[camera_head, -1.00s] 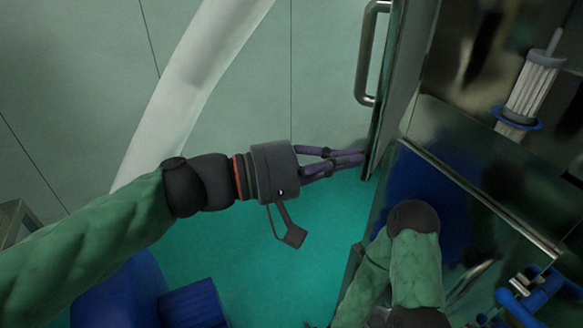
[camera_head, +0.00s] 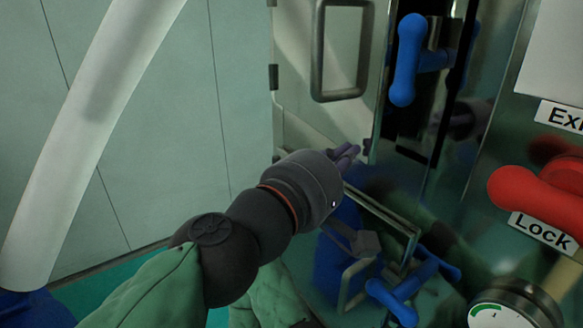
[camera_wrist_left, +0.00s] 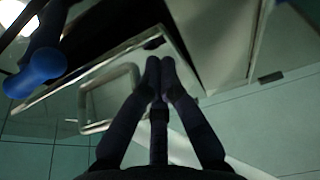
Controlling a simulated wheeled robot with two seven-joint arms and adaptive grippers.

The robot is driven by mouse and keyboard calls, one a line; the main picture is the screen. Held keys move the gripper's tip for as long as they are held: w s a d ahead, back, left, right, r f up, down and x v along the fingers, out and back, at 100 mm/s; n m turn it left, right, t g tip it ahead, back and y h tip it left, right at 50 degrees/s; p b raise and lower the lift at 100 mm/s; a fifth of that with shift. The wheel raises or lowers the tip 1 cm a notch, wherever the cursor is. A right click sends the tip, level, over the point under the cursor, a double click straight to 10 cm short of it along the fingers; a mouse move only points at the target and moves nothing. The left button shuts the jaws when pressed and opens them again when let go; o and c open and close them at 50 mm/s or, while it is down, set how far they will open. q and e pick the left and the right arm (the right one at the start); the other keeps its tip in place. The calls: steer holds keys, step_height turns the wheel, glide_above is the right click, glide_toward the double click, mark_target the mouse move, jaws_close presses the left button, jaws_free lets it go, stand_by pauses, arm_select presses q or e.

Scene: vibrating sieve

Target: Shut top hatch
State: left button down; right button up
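The top hatch (camera_head: 300,110) is a pale metal panel with a U-shaped grey handle (camera_head: 317,50), upper centre in the head view. Its right edge stands beside a dark gap in the machine's front, so it looks partly open. My left gripper (camera_head: 350,153) is at the hatch's lower right part, fingers close together and seemingly touching or nearly touching it. In the left wrist view the fingertips (camera_wrist_left: 160,72) meet with nothing visible between them, beside a panel with a bar handle (camera_wrist_left: 83,105). My right gripper is not in view.
A blue lever (camera_head: 407,60) is to the right of the hatch, and another blue knob (camera_head: 400,300) is lower down. A red handle (camera_head: 530,200) with a "Lock" label and a gauge (camera_head: 500,315) are at right. A pale pipe (camera_head: 85,130) stands at left.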

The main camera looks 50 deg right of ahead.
mark_target(374, 150)
arm_select(q)
steer(key=d, duration=0.2)
steer(key=s+d, duration=0.1)
steer(key=d, duration=0.1)
steer(key=s+d, duration=0.1)
steer(key=d, duration=0.1)
steer(key=shift+s, duration=0.2)
steer(key=shift+a+r, duration=0.1)
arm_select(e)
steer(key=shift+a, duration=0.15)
arm_select(q)
steer(key=shift+w, duration=0.1)
